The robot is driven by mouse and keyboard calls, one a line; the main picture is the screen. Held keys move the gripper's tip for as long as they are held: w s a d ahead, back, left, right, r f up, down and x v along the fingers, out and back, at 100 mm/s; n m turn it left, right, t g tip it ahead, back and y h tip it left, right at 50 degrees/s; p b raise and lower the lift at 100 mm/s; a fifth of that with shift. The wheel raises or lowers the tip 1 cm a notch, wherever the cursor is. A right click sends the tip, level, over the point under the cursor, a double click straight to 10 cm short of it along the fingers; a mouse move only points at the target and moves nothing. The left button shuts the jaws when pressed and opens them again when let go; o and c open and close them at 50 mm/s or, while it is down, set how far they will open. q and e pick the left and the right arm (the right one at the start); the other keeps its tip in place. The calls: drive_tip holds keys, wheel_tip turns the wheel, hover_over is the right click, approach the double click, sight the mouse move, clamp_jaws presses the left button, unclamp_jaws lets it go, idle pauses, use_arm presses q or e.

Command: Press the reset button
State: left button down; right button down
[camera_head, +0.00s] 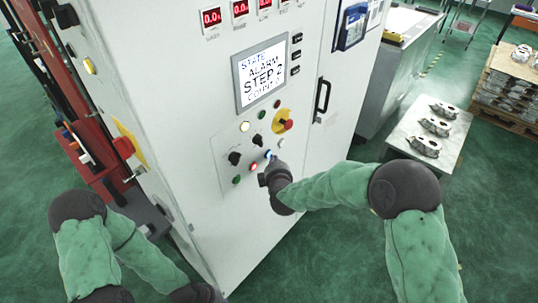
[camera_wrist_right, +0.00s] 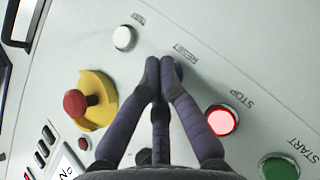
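The reset button is blue. In the head view the button (camera_head: 268,154) glows blue on the white cabinet's panel, just past my right gripper (camera_head: 265,172). In the right wrist view the reset button (camera_wrist_right: 179,71) shows only partly, below its RESET label, behind the fingertips. My right gripper (camera_wrist_right: 160,64) has its fingertips together with nothing between them, right in front of the button. I cannot tell whether they touch it. My left arm is at the lower left of the head view, and its gripper is not in view.
Near the fingers are a lit red STOP button (camera_wrist_right: 221,120), a green START button (camera_wrist_right: 279,167), a white button (camera_wrist_right: 124,38) and a red emergency stop on yellow (camera_wrist_right: 75,103). A table with castings (camera_head: 425,146) stands right.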

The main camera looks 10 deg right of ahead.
drive_tip(key=shift+w+a, duration=0.3)
idle(0.6)
drive_tip(key=shift+d, duration=0.1)
drive_tip(key=shift+s+d, duration=0.4)
drive_tip(key=shift+s, duration=0.2)
idle(0.3)
drive_tip(key=s+d, duration=0.1)
drive_tip(key=s, duration=0.1)
drive_tip(key=s+d, duration=0.2)
idle(0.4)
drive_tip(key=shift+f, duration=0.1)
idle(0.6)
